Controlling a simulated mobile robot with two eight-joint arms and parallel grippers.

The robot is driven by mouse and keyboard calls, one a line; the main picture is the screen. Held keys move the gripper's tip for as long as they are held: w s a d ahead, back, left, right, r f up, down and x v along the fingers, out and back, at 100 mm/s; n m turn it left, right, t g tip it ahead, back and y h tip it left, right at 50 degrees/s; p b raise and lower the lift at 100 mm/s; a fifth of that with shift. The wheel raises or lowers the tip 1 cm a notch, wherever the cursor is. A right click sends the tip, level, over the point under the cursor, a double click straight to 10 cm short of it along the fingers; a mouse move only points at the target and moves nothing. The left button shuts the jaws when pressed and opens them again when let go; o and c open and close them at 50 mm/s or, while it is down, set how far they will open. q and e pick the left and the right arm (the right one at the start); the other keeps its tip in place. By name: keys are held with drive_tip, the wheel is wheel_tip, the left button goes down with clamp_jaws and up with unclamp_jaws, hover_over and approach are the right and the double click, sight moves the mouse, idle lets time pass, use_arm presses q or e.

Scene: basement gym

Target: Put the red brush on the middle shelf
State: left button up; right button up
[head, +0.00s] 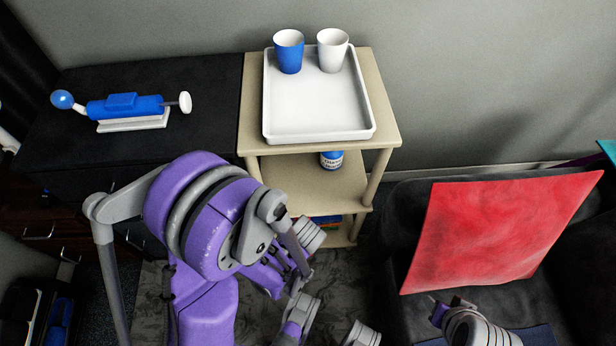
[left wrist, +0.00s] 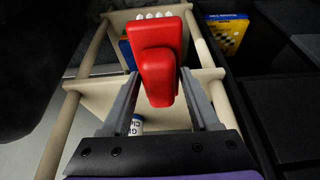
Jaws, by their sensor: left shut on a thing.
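The red brush (left wrist: 159,72) is held between the two fingers of my left gripper (left wrist: 165,95) in the left wrist view. White bristle tips show at its far end. The brush and the left fingertips are hidden behind my purple arm in the head view. The middle shelf (head: 300,178) of the beige unit is below the top board and bears a blue and white labelled can (head: 332,160). In the left wrist view the unit looks inverted, with the can (left wrist: 136,125) near the gripper base. My right gripper (head: 452,308) is at the lower right; its jaws are unclear.
A white tray (head: 318,108) with a blue cup (head: 289,51) and a white cup (head: 333,50) covers much of the top board. Beige posts (head: 377,172) bound the shelf. A red cushion (head: 495,232) rests on the dark armchair (head: 405,200) at right.

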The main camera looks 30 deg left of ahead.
use_arm(q)
drive_tip(key=w+a, duration=0.2)
drive_tip(key=w, duration=0.2)
drive_tip(key=w+a, duration=0.3)
drive_tip(key=w, duration=0.1)
drive_tip(key=w+a, duration=0.3)
drive_tip(key=w, duration=0.2)
drive_tip(key=shift+a+p, duration=0.1)
drive_tip(key=shift+p, duration=0.2)
drive_tip(key=shift+w+a, duration=0.1)
drive_tip(key=shift+w, duration=0.05)
drive_tip(key=shift+f+b, duration=0.45)
drive_tip(key=shift+f, duration=1.25)
drive_tip(key=shift+f, duration=0.2)
drive_tip(key=o, duration=1.2)
drive_tip(key=shift+r, duration=0.1)
drive_tip(key=shift+r, duration=0.1)
